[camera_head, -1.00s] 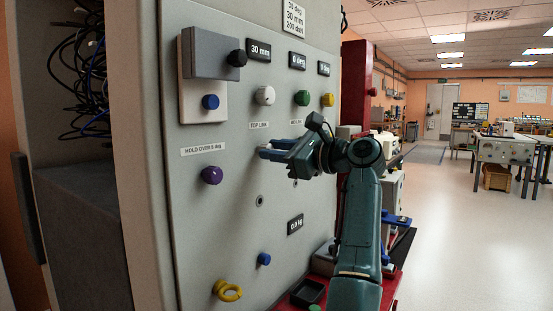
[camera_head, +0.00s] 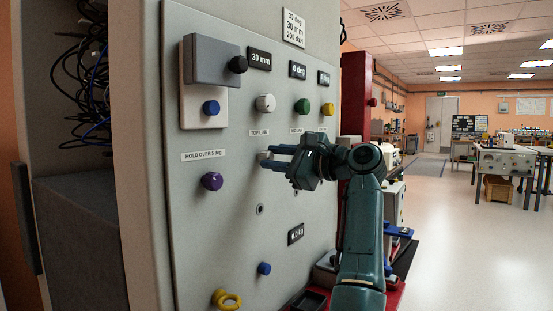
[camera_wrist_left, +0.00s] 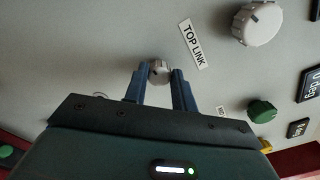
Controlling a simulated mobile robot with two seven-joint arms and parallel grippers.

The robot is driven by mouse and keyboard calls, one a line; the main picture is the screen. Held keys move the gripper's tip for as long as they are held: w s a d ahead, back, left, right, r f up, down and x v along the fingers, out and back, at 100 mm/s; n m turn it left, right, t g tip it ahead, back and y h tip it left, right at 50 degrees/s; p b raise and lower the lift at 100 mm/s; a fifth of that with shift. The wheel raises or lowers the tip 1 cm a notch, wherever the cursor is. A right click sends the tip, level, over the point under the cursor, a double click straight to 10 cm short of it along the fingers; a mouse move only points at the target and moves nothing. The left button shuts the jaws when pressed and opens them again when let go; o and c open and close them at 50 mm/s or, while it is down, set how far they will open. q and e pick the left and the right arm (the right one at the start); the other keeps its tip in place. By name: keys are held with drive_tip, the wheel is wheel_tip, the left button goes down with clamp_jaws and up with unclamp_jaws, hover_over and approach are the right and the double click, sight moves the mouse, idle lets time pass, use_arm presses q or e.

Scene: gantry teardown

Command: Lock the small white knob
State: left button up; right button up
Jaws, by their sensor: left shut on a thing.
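The small white knob (camera_wrist_left: 158,72) sits on the grey panel below the TOP LINK label (camera_wrist_left: 192,44). My left gripper (camera_wrist_left: 159,84) has its two blue fingers on either side of the knob and is shut on it. In the head view the left gripper (camera_head: 268,157) reaches the panel from the right, and only a little of the small knob (camera_head: 262,155) shows at its fingertips. A larger white knob (camera_head: 265,103) is above the TOP LINK label; it also shows in the wrist view (camera_wrist_left: 257,24). My right gripper is not in view.
The panel (camera_head: 215,240) also carries a green knob (camera_head: 302,106), a yellow knob (camera_head: 328,111), a purple knob (camera_head: 212,181), blue knobs and a yellow ring (camera_head: 227,300). A grey box (camera_head: 211,61) juts out at upper left. Open floor lies right.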

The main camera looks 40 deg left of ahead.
use_arm(q)
drive_tip(key=o, duration=1)
drive_tip(key=d, duration=0.4)
drive_tip(key=w+d+p, duration=0.1)
drive_tip(key=d, duration=0.3)
drive_tip(key=d+p, duration=0.1)
drive_tip(key=d, duration=0.4)
drive_tip(key=shift+w, duration=0.25)
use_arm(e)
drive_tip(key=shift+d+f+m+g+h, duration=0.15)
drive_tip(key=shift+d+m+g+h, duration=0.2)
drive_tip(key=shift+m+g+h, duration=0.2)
